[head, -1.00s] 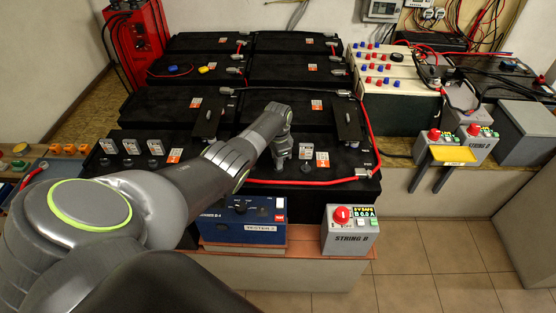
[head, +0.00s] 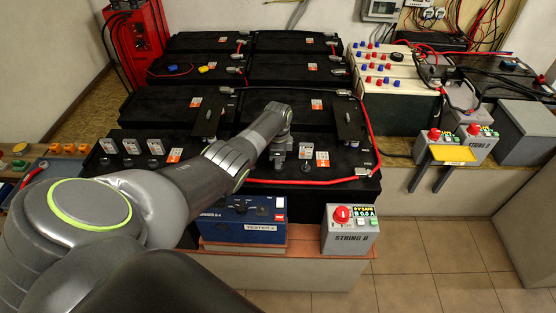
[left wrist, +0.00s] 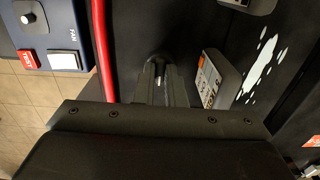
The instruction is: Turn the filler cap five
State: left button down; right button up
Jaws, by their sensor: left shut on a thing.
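My left gripper (head: 278,168) points down at the top of the front right black battery (head: 335,176). In the left wrist view its fingers (left wrist: 160,75) are shut on a small dark round cap (left wrist: 157,58), mostly hidden between the fingertips. A white tag (left wrist: 210,80) stands beside the fingers; I cannot read its number. Another white tag (head: 307,151) with a dark cap (head: 306,168) below it is just right of the gripper in the head view. Several tags (head: 131,146) and caps (head: 155,161) line the front left battery. My right gripper is not in view.
A red cable (head: 300,183) runs along the battery's front edge, close to the fingers in the wrist view (left wrist: 103,50). A blue tester box (head: 240,228) and a grey String B box (head: 350,243) with a red button stand in front.

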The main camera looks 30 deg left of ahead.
pick_arm(q)
jog(key=c, duration=1.5)
grip_release()
jog(key=shift+r, duration=0.5)
notch_tip(320, 180, up, 16)
jog(key=p, duration=0.1)
jog(key=shift+r, duration=0.2)
